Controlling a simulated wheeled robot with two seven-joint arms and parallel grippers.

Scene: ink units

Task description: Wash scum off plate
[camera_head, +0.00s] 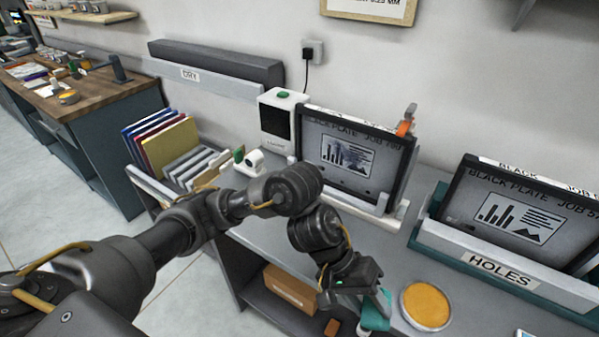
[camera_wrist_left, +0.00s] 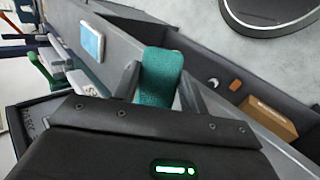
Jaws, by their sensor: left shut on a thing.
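A black-framed plate (camera_head: 350,160) with a grey face, a printed chart and "BLACK PLATE" lettering leans upright in a pale stand. A few small dark specks show near its lower edge. A second, similar plate (camera_head: 515,215) stands at right behind a board marked "HOLES". My left gripper (camera_head: 374,302) is at the bench's front edge, below and in front of the first plate. It is shut on a teal pad (camera_head: 375,316), which also shows between the fingers (camera_wrist_left: 158,88) in the left wrist view (camera_wrist_left: 158,75). My right gripper is not in view.
A round tin with an orange-yellow top (camera_head: 426,304) stands just right of the teal pad. A white device (camera_head: 283,122) and file folders (camera_head: 165,145) stand at left. A cardboard box (camera_head: 290,289) lies on the lower shelf. Bench between the plates and tin is clear.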

